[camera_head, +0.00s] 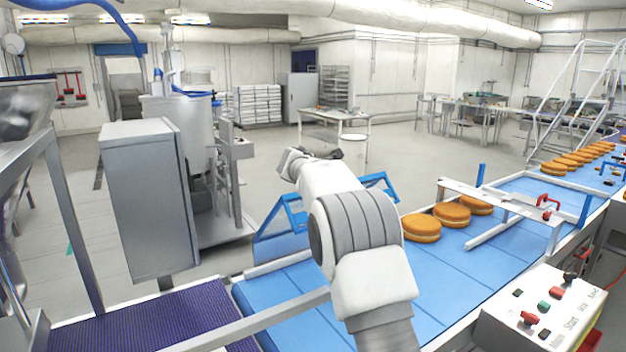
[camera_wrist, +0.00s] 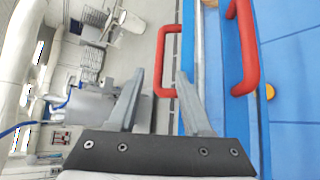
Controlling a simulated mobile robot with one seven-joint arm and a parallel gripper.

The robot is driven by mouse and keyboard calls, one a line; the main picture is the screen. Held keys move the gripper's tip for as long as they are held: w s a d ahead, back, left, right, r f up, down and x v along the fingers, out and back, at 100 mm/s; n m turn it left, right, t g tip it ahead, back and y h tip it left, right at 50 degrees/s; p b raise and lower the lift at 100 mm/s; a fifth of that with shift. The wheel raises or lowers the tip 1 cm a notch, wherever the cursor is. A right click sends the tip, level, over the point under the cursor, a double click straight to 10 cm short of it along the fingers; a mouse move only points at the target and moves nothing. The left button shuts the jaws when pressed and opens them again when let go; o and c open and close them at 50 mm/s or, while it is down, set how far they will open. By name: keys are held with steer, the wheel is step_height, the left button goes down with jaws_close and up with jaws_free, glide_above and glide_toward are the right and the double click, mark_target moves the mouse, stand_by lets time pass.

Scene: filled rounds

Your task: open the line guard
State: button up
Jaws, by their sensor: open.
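The line guard (camera_head: 283,222) is a blue-framed panel standing along the far side of the blue conveyor in the head view. My arm covers its middle. In the wrist view, two red handles show: a smaller one (camera_wrist: 158,62) at the blue edge and a larger one (camera_wrist: 247,52) to its right, over the blue belt. My gripper (camera_wrist: 161,72) is open. The smaller red handle appears between its fingertips in the picture, and I see no grip on it. I cannot tell the depth between them. The head view does not show the fingers clearly.
Filled rounds (camera_head: 451,215) sit on the blue belt (camera_head: 285,307) right of my arm, with more farther along. A white rail frame (camera_head: 490,197) crosses the belt. A control box (camera_head: 541,310) stands at the near right.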

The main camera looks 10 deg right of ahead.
steer(key=b+v, duration=0.2)
steer(key=v, duration=0.6)
steer(key=shift+s+a, duration=0.15)
steer(key=shift+s, duration=0.05)
steer(key=shift+r, duration=0.1)
